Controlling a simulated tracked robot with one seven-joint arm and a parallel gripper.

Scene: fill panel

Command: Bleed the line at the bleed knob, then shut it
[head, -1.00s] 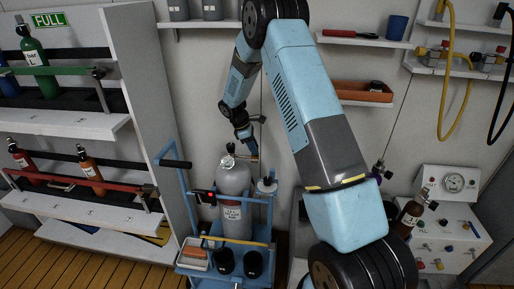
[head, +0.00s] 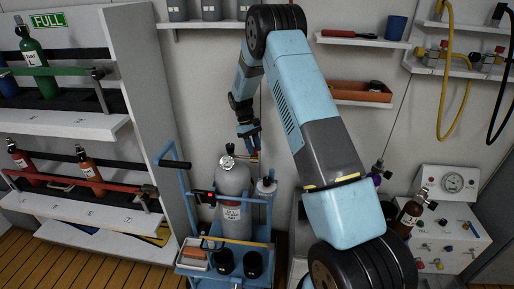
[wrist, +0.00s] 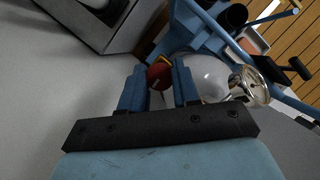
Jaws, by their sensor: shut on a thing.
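The grey cylinder (head: 234,185) stands upright on the blue cart, with a round gauge (head: 227,161) on its valve. The gauge also shows in the wrist view (wrist: 250,87), where its reading is too small to make out. A red round knob (wrist: 160,75), which looks like the bleed knob, sits between my fingertips in the wrist view. My gripper (wrist: 160,80) is shut on this knob, with one finger on each side. In the head view my gripper (head: 252,143) points down just above the cylinder's valve, and the knob there is small and partly hidden.
The blue cart (head: 262,262) carries dark cups and a small tray. Cylinder racks (head: 75,122) stand at the left. A shelf with an orange tray (head: 362,92) is on the wall behind my arm. A panel with a gauge (head: 452,182) stands at the right.

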